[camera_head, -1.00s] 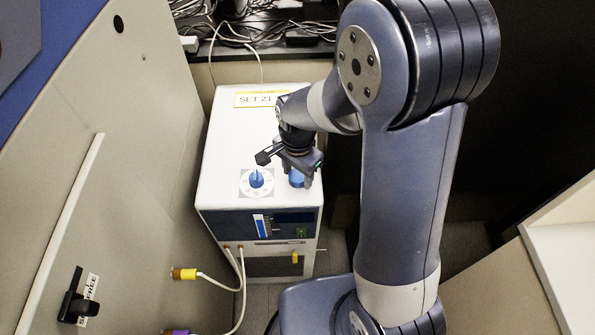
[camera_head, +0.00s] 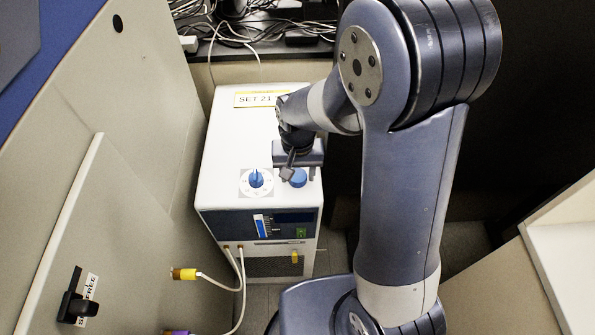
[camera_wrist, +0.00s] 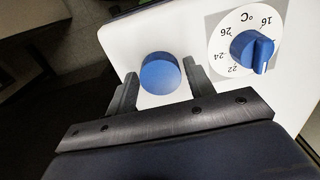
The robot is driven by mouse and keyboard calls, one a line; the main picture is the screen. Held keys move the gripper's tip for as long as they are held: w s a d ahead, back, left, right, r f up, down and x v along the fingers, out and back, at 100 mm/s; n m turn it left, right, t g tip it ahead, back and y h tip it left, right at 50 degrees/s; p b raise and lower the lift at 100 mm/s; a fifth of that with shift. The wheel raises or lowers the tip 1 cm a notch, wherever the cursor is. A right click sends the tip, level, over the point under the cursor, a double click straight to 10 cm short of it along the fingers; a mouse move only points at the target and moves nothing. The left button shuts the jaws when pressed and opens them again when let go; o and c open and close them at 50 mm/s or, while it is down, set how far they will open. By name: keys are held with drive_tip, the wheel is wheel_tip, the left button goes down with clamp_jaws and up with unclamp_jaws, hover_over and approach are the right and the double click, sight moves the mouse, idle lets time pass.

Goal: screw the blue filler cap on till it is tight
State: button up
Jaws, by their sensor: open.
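The blue filler cap (camera_head: 298,178) is on top of the white chiller box (camera_head: 225,150), near its front right. It shows in the wrist view as a plain blue disc (camera_wrist: 161,74). My gripper (camera_head: 291,175) is at the cap. In the wrist view my gripper (camera_wrist: 160,88) is open, one finger on each side of the cap, with a gap at both sides. Whether the cap sits flush is hidden from this angle.
A blue temperature dial (camera_head: 256,178) is just left of the cap; its scale shows in the wrist view beside the right finger. A beige panel (camera_head: 110,170) stands at the left. Cables (camera_head: 240,285) hang from the box's front. A dark shelf with cords is behind.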

drive_tip(key=n, duration=0.9)
drive_tip(key=shift+w, duration=0.15)
idle(0.4)
drive_tip(key=shift+c, duration=0.4)
clamp_jaws()
